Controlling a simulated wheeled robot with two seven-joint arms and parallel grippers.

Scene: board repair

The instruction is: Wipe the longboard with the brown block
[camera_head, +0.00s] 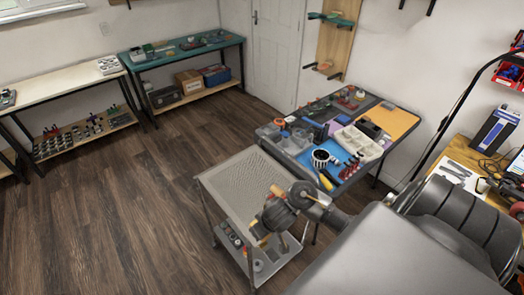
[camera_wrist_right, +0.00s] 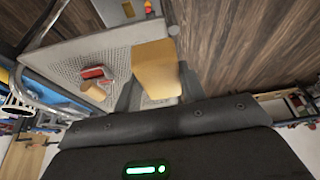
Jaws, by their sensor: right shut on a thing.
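The brown block (camera_wrist_right: 155,70) is between the two fingers of my right gripper (camera_wrist_right: 155,95) in the wrist view, and the gripper is shut on it. In the head view my right gripper (camera_head: 257,228) is over the front right edge of the grey metal cart, pointing down, and the arm hides part of the cart. The block is too small there to make out well. I cannot pick out the longboard with certainty in either view. My left gripper is not in view.
The perforated cart top (camera_head: 235,185) is largely bare. A tool-covered table (camera_head: 292,165) stands close behind it, with a striped mug (camera_head: 321,158) near its front edge. Benches line the back left wall. The wooden floor (camera_head: 110,220) at left is clear.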

